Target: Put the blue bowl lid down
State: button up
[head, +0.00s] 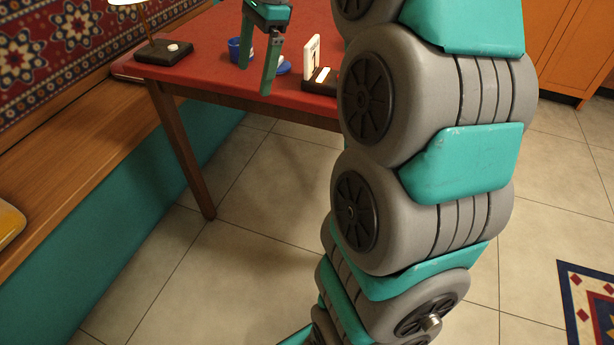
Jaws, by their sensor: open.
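The blue bowl (234,49) stands on the red table near its front edge, partly hidden behind a finger of my gripper.
The red table (207,60) also holds a white card in a dark stand (312,58) at the right and a lamp on a dark base (163,53) at the left. A wooden bench (100,130) runs along the left wall. My arm hides the table's right part.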

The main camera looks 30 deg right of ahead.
jog(key=s+a+f+n+g+h, duration=0.1)
jog(key=s+a+f+n, duration=0.1)
jog(key=s+f+n, duration=0.4)
jog(key=s+a+f+n+g, duration=0.1)
jog(key=s+f+n, duration=0.4)
jog(key=s, duration=0.8)
jog(key=s+a+f+n+g+h, duration=0.1)
jog(key=s+a+f+n, duration=0.2)
jog(key=s+f+n, duration=0.3)
jog(key=s+f, duration=0.2)
jog(key=s, duration=0.1)
jog(key=shift+s+a+n+h, duration=0.3)
jog(key=shift+a, duration=0.1)
jog(key=shift+c, duration=0.4)
